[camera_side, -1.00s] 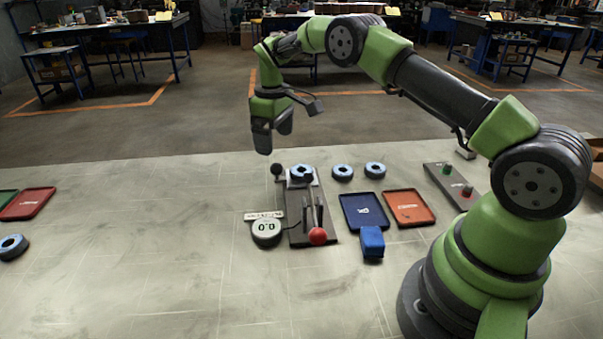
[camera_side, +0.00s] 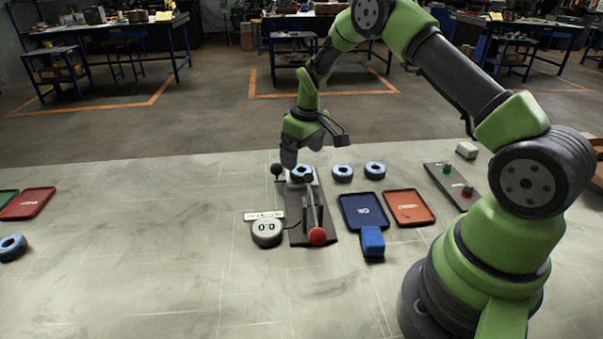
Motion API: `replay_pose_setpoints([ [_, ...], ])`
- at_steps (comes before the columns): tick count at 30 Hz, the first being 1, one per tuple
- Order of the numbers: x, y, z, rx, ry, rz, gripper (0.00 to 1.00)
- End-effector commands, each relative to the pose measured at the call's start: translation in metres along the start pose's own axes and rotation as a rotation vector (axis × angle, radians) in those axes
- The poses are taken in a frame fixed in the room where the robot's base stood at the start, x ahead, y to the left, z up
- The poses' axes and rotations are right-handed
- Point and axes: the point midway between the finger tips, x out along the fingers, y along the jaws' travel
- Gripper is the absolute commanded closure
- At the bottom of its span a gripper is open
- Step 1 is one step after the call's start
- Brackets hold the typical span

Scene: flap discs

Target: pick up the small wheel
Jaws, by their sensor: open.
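Several blue-and-dark ring-shaped wheels are in view. One wheel (camera_side: 301,173) sits on the grey fixture (camera_side: 298,235). Two more, a wheel (camera_side: 342,172) and another wheel (camera_side: 375,170), lie on the table to its right. A further wheel (camera_side: 12,246) lies at the far left edge. I cannot tell by size which is the small one. My gripper (camera_side: 289,160) points down, open, close to the wheel on the fixture at its upper left. I see nothing in it, and part of the fingers overlaps the fixture's back end.
A dark blue tray (camera_side: 363,222), an orange tray (camera_side: 408,207), a blue block (camera_side: 372,242) and a button panel (camera_side: 455,184) stand right. A red tray (camera_side: 28,203) lies left. The front table is clear.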

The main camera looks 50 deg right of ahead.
Motion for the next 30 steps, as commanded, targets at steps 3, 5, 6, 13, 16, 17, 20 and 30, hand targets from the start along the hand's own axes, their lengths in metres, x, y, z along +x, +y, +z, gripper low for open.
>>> replay_pose_setpoints([
  [3,0.018,0.003,0.002,0.001,-0.005,-0.002,0.11],
  [5,0.028,0.004,0.002,0.000,-0.004,-0.001,0.11],
  [6,0.034,0.004,0.002,0.000,-0.004,-0.002,0.11],
  [13,0.049,0.004,0.001,0.000,-0.001,0.000,0.11],
  [16,0.049,0.004,0.001,0.000,0.000,0.000,0.11],
  [17,0.049,0.004,0.001,0.000,0.000,0.000,0.11],
  [20,0.049,0.004,0.001,-0.001,-0.001,0.000,0.27],
  [30,0.049,0.004,0.001,-0.001,-0.001,0.000,0.66],
])
